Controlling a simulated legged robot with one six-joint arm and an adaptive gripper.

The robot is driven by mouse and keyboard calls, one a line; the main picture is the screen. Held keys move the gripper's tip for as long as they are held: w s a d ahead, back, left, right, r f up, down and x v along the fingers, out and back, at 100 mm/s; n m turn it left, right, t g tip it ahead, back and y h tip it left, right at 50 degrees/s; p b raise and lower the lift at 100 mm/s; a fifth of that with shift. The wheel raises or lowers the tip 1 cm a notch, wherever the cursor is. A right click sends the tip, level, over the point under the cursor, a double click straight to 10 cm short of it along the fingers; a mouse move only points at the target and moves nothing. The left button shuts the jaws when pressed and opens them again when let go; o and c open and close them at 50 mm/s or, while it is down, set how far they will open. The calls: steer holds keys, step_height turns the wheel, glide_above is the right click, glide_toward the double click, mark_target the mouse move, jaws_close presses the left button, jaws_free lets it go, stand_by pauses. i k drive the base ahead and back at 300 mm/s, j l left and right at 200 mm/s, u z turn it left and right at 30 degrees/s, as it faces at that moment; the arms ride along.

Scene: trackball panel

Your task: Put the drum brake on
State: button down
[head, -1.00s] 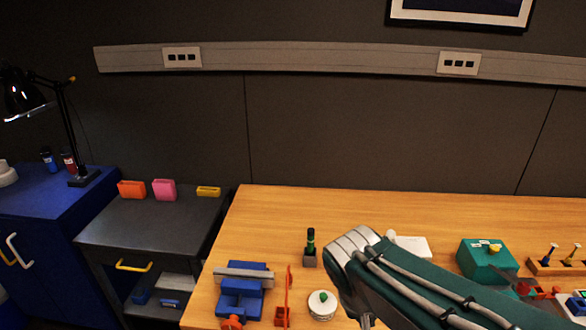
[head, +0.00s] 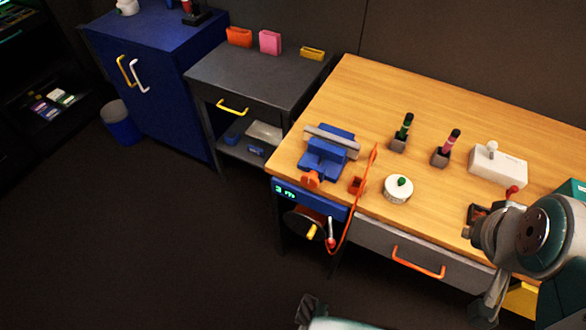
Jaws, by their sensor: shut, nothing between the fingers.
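A black drum (head: 303,224) with a yellow crank knob (head: 312,231) is on the front of the unit under the table's left end. Just right of it is a small lever (head: 331,238) with a red and pale grip; I take it for the drum brake, but cannot tell its setting. An orange strap (head: 363,190) runs from the tabletop down to this spot. My gripper (head: 307,311) shows only in part at the bottom edge, dark, shut and empty. It is below the drum and lever in the picture, apart from both.
A blue vise (head: 328,155), a white round pot (head: 398,188) and a white joystick box (head: 497,165) stand on the wooden table (head: 400,100). My arm's elbow covers the table's right front. A drawer with an orange handle (head: 418,262) is right of the drum. The floor (head: 150,240) at left is clear.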

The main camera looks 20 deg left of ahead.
mark_target(331, 242)
steer(key=k+j+u, duration=0.2)
steer(key=u, duration=0.2)
steer(key=k+j+u, duration=0.15)
steer(key=j+u, duration=0.3)
